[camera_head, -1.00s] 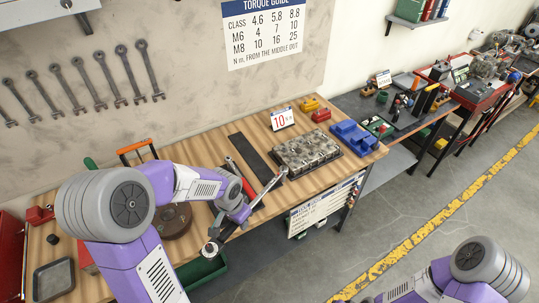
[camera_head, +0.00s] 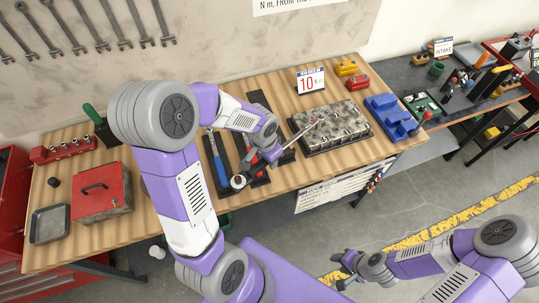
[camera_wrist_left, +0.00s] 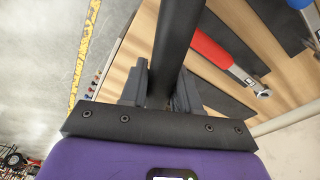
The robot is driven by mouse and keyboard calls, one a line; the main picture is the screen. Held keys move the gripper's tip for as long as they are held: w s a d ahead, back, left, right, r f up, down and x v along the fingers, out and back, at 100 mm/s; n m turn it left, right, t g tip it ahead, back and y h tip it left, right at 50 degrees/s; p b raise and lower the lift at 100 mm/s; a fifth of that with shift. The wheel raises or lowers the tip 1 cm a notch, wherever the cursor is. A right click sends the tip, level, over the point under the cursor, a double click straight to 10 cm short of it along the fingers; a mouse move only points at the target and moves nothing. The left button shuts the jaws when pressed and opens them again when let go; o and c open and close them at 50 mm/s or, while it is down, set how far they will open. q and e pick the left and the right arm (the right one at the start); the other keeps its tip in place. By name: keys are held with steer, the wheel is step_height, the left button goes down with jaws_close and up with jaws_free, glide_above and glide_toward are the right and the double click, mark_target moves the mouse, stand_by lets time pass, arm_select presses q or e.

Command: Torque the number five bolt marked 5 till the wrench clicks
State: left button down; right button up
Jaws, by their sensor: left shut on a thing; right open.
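My left gripper (camera_head: 272,153) is shut on a torque wrench (camera_head: 296,136) with a long shaft. One end of the wrench is near the table's front edge; the other reaches the left part of the grey metal casting (camera_head: 345,122). I cannot tell whether it touches. In the left wrist view, the dark wrench shaft (camera_wrist_left: 176,45) stands between the fingers. The casting sits on a black tray (camera_head: 368,136). Its bolts and the 5 mark are too small to make out. My right gripper (camera_head: 343,269) is open and empty, over the floor in front of the table.
A blue-handled tool (camera_head: 216,158) and a red-handled tool lie left of the wrench; the red handle (camera_wrist_left: 215,53) shows in the left wrist view. A "10" sign (camera_head: 311,80) stands behind the casting. A blue holder (camera_head: 391,117) is to its right. A red box (camera_head: 101,192) stands left.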

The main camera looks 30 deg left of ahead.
arm_select(q)
steer(key=w+d+f+n+b, duration=0.1)
steer(key=w+d+n+b, duration=0.1)
steer(key=d, duration=0.6)
steer(key=w+d+n+y+b, duration=0.1)
steer(key=w+d+n+b, duration=0.2)
steer(key=d+n, duration=0.3)
steer(key=w+d+f+n+b, duration=0.1)
steer(key=d+n+b, duration=0.3)
steer(key=d, duration=0.6)
steer(key=shift+w+d+f+n+y, duration=0.15)
steer(key=shift+w+f+n+y, duration=0.15)
steer(key=shift+w, duration=0.45)
steer(key=shift+s+f+b, duration=0.1)
steer(key=shift+f+b, duration=0.05)
steer(key=shift+b, duration=0.2)
steer(key=shift+f+b, duration=0.75)
steer(key=shift+f, duration=0.15)
